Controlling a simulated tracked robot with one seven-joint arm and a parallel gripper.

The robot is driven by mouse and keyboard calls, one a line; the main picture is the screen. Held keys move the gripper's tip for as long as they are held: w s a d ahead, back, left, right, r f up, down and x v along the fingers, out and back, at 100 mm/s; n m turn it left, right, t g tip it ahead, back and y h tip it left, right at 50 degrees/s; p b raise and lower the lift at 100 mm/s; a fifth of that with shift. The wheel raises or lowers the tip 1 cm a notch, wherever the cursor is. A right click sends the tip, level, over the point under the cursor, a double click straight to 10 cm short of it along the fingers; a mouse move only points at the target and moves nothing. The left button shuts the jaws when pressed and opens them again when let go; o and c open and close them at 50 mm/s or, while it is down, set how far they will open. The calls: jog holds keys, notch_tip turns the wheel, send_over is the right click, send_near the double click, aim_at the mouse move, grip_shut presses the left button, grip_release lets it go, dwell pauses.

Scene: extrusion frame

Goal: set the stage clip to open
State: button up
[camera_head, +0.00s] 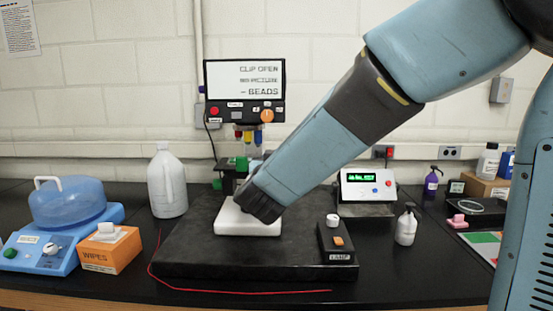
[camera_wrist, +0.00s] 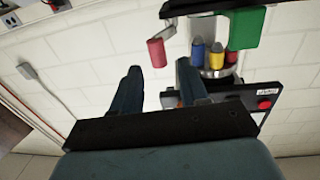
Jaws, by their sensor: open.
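A microscope with a screen (camera_head: 244,82) stands on a black base slab (camera_head: 190,262). The screen text reads "CLIP OPEN" on its top line. Its yellow, blue and red objectives (camera_wrist: 197,57) show in the wrist view, with a green block (camera_wrist: 246,27) at their right. A pinkish-red cylinder (camera_wrist: 157,53) hangs from a dark plate (camera_wrist: 215,5); I cannot tell whether it is the stage clip. My gripper (camera_wrist: 158,68) is open and empty, its fingertips just short of this cylinder. In the head view my arm hides the fingers and part of the stage.
A white jug (camera_head: 167,182), an orange wipes box (camera_head: 112,248) and a blue device with a domed lid (camera_head: 70,203) stand left. A control box (camera_head: 337,243) and small white bottle (camera_head: 406,226) stand right. A red cable (camera_head: 240,292) runs along the front.

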jog(key=s+a, duration=0.1)
jog(key=s, duration=0.8)
jog(key=shift+s, duration=0.3)
jog(key=s+d+f+g+y, duration=0.1)
jog(key=s+d+g, duration=0.5)
jog(key=d, duration=0.6)
jog(key=s+d+f+n+g+y, duration=0.1)
jog(key=s+d+f+g, duration=0.3)
jog(key=s+d, duration=0.6)
jog(key=shift+s+d+g, duration=0.25)
jog(key=shift+d+g, duration=0.8)
jog(key=shift+g, duration=0.05)
